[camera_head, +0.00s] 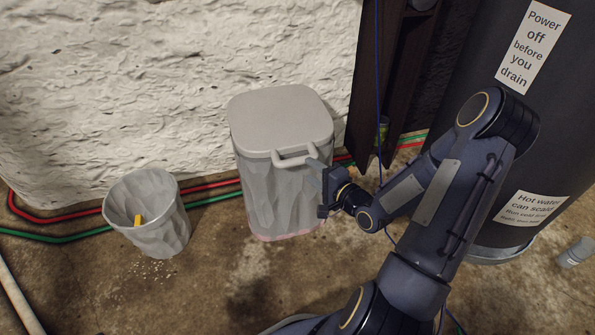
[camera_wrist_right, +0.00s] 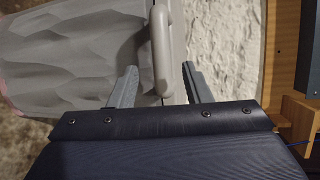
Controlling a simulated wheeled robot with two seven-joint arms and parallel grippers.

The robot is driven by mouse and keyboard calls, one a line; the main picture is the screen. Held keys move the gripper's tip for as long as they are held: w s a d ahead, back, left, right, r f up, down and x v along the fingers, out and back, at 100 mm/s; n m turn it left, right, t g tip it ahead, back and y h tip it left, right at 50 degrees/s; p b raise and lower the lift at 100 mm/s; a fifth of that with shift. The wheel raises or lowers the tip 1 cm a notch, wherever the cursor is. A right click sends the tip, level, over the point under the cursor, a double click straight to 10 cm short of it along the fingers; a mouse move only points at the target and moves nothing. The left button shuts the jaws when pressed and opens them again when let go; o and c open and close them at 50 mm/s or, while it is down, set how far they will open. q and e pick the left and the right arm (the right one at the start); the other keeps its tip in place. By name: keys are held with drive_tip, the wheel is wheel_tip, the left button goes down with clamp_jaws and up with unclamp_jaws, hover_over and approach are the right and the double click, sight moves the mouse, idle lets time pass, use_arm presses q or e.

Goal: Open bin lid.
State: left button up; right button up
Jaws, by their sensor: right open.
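A grey bin (camera_head: 277,200) with faceted sides stands on the floor by the white wall. Its lid (camera_head: 279,118) lies flat on top, shut, with a bar handle (camera_head: 295,159) on the front edge. My right gripper (camera_head: 318,174) is at the right end of the handle. In the right wrist view the handle (camera_wrist_right: 160,55) reaches down between the two open fingers (camera_wrist_right: 160,88), with space showing on the finger at the right. My left gripper is not in view.
A smaller open grey bucket (camera_head: 150,232) with a yellow item (camera_head: 138,220) inside stands to the left. A dark tank (camera_head: 525,130) with warning labels stands at the right. Red and green hoses (camera_head: 60,219) run along the wall. The floor in front is mostly clear.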

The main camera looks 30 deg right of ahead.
sight(300, 163)
drive_tip(key=b+x, duration=0.2)
drive_tip(key=x, duration=0.5)
drive_tip(key=shift+a, duration=0.1)
drive_tip(key=shift+c, duration=0.4)
clamp_jaws()
